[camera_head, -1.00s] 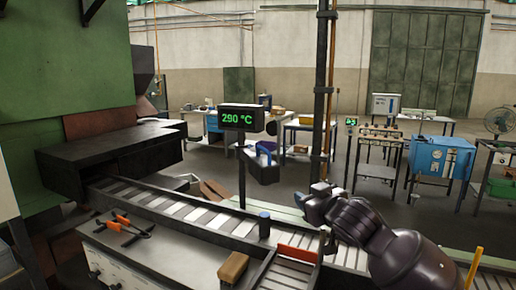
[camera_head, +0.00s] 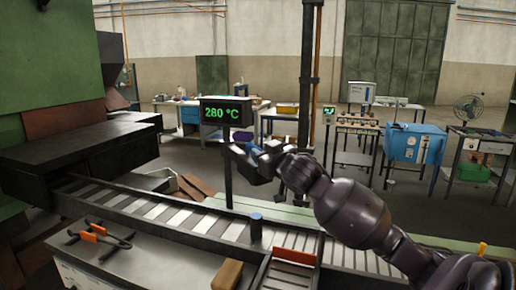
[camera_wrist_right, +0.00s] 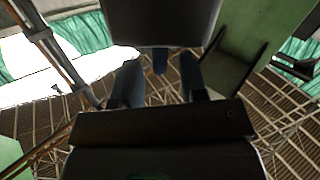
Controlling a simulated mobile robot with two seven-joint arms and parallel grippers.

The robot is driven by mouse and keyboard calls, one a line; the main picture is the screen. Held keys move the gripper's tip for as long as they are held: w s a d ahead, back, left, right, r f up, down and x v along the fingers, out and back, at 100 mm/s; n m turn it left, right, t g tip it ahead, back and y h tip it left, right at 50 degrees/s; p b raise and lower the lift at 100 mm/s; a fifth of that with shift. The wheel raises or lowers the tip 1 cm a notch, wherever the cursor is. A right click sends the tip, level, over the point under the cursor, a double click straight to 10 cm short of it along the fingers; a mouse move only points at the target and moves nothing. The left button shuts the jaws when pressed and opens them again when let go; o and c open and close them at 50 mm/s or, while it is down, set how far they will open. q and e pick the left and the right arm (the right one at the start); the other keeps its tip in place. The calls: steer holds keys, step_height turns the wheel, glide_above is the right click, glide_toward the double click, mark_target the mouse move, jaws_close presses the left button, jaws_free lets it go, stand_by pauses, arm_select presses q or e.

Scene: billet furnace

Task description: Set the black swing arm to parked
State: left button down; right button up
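I cannot surely pick out the black swing arm. The black display box (camera_head: 226,112), reading 280 °C, stands on a thin dark post by the conveyor. My right gripper (camera_head: 246,153) is raised to the right of this post and just below the box. In the right wrist view my gripper (camera_wrist_right: 160,68) has its two dark fingers apart. A dark box-like part (camera_wrist_right: 162,22) lies beyond the fingertips, and a small bluish piece shows between them. Contact cannot be told. My left gripper is not in view.
A roller conveyor (camera_head: 180,216) runs from the dark furnace mouth across the front. A short dark-blue cylinder (camera_head: 256,226) and an orange-red plate (camera_head: 294,256) stand along it. Orange-handled tongs (camera_head: 97,231) lie on a grey cabinet. A dark column (camera_head: 308,100) rises behind my right arm.

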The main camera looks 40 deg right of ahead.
mark_target(245, 155)
steer(key=shift+x, duration=1.45)
jaws_close()
